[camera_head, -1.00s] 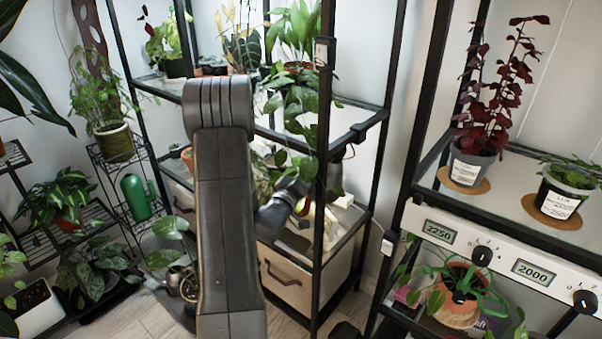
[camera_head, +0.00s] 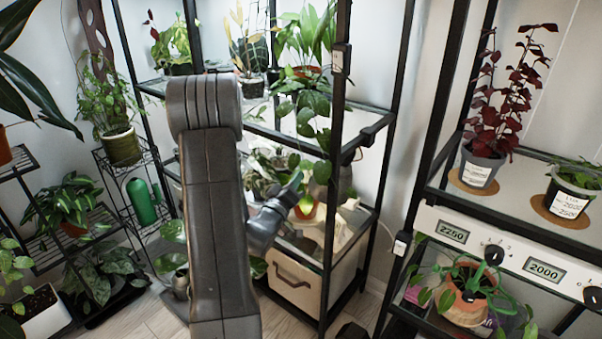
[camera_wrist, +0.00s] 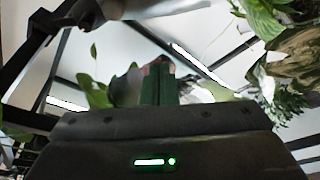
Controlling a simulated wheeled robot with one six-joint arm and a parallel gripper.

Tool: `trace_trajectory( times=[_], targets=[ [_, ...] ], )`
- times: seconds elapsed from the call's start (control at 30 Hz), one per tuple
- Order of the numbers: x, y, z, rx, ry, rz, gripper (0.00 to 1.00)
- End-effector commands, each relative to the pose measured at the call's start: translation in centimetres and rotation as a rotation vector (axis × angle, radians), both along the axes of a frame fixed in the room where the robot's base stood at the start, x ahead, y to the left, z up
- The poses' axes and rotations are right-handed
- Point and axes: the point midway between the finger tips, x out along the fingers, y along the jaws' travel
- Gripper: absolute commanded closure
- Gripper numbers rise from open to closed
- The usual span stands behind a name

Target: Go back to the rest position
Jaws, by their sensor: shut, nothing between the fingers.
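My gripper (camera_wrist: 158,85) shows in the wrist view with its green fingers together and nothing between them. In the head view my arm rises through the left middle, and its wrist end reaches right, in front of the black-framed glass shelf (camera_head: 377,228).
A shelf post (camera_head: 334,200) stands right of my wrist. A beige storage box (camera_head: 295,285) sits below. Right is a rack with a red-leaved plant (camera_head: 500,105). Some wooden floor (camera_head: 165,322) is bare.

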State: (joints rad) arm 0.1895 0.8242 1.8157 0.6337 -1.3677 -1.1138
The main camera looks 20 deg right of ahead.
Motion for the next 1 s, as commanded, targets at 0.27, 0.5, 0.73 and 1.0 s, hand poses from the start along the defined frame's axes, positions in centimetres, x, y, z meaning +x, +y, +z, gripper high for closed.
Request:
trace_trajectory(
  times=[0.27, 0.5, 0.73, 1.0],
  targets=[
    [-2.8, 3.3, -1.0, 0.001, 0.001, 0.003, 1.00],
    [-3.5, 3.9, -1.1, 0.000, -0.001, 0.001, 1.00],
    [-3.4, 3.8, -1.1, 0.000, -0.001, 0.001, 1.00],
    [-1.8, 1.9, -0.5, 0.001, -0.004, -0.002, 1.00]
  ],
)
